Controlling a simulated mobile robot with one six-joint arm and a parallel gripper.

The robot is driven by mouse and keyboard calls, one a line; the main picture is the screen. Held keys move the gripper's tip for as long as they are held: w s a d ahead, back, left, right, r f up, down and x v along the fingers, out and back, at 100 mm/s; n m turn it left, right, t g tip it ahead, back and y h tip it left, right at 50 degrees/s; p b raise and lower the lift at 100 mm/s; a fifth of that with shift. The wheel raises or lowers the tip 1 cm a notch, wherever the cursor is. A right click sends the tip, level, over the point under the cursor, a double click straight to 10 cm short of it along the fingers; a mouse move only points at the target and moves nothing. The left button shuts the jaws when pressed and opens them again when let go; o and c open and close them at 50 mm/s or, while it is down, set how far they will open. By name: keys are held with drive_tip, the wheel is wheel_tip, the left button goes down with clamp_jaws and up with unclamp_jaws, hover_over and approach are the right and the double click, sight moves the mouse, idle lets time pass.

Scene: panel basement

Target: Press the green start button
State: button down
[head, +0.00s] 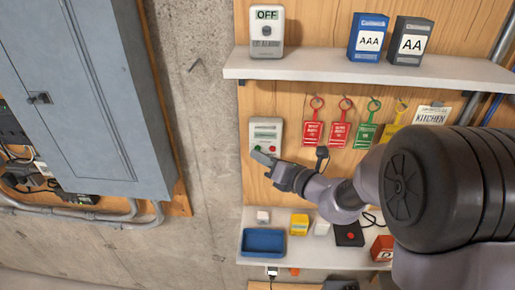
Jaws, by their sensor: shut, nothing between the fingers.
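A small light-grey control box (265,129) is mounted on the wooden board below the upper shelf. It carries green and red markings on its face, and a red spot shows at its lower right. My gripper (263,158) is shut and empty. Its tip is at the lower edge of the box, pointing up and left. I cannot tell whether it touches the box.
Red, green and yellow tags (340,130) hang right of the box. The upper shelf (300,66) holds an OFF-marked unit (267,27) and battery boxes (369,37). A lower shelf (300,253) holds a blue tray (263,242) and small items. A grey electrical panel (90,100) stands left.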

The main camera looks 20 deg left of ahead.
drive_tip(key=shift+w+a, duration=0.1)
drive_tip(key=shift+w, duration=0.35)
idle(0.6)
drive_tip(key=shift+s, duration=0.8)
drive_tip(key=s, duration=0.1)
drive_tip(key=s+d, duration=0.1)
drive_tip(key=s, duration=0.1)
drive_tip(key=s+b, duration=0.1)
drive_tip(key=shift+s+d, duration=0.25)
drive_tip(key=shift+s, duration=0.15)
idle(0.5)
